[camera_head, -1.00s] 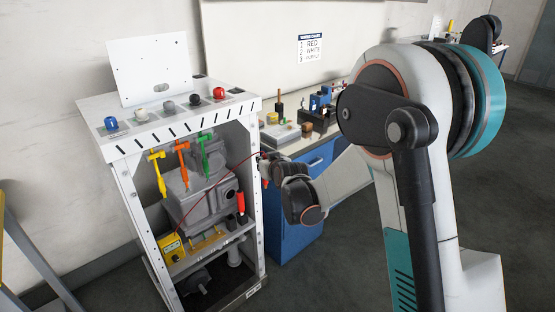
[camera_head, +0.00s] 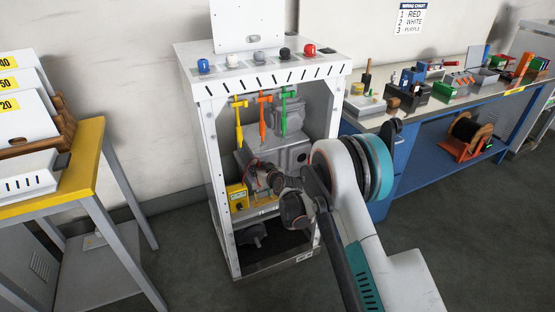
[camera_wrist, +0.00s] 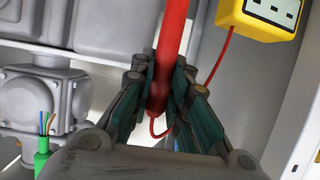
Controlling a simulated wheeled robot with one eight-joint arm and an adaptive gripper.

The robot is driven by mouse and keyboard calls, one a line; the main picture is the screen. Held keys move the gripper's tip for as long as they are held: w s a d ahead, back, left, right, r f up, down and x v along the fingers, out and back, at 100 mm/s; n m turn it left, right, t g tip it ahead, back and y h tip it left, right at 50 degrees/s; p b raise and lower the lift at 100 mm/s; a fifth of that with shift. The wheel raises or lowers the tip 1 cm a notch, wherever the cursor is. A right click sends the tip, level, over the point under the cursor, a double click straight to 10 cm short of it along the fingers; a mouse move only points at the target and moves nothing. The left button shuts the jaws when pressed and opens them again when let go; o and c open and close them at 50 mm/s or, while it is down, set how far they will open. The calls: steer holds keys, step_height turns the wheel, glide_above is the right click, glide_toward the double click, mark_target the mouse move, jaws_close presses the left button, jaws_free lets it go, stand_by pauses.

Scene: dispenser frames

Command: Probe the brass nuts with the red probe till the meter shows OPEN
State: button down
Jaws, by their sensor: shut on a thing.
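My gripper (camera_head: 262,177) is at the open front of the white cabinet (camera_head: 214,160). In the wrist view my gripper (camera_wrist: 164,92) is shut on the red probe (camera_wrist: 172,40), which points away from my palm. A thin red lead joins the probe to the yellow meter (camera_wrist: 262,28). The meter (camera_head: 237,197) stands on the cabinet's lower shelf, left of my gripper. Its face is cut off in the wrist view, and I cannot read a word on it. The probe's tip is out of the wrist view. I cannot make out brass nuts in either view.
Grey housings (camera_head: 290,150) fill the cabinet behind. A yellow-edged table (camera_head: 88,165) stands left and a blue workbench (camera_head: 412,180) right. Grey floor is open in front.

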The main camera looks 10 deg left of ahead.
steer(key=shift+s+a+f, duration=0.2)
steer(key=shift+a+f, duration=0.45)
steer(key=shift+a, duration=0.05)
steer(key=shift+f+b, duration=0.1)
steer(key=shift+b, duration=0.3)
steer(key=shift+f, duration=2.65)
steer(key=shift+f, duration=0.25)
steer(key=shift+r, duration=0.15)
steer(key=shift+r+p, duration=0.6)
steer(key=shift+r, duration=1.75)
steer(key=shift+d, duration=0.1)
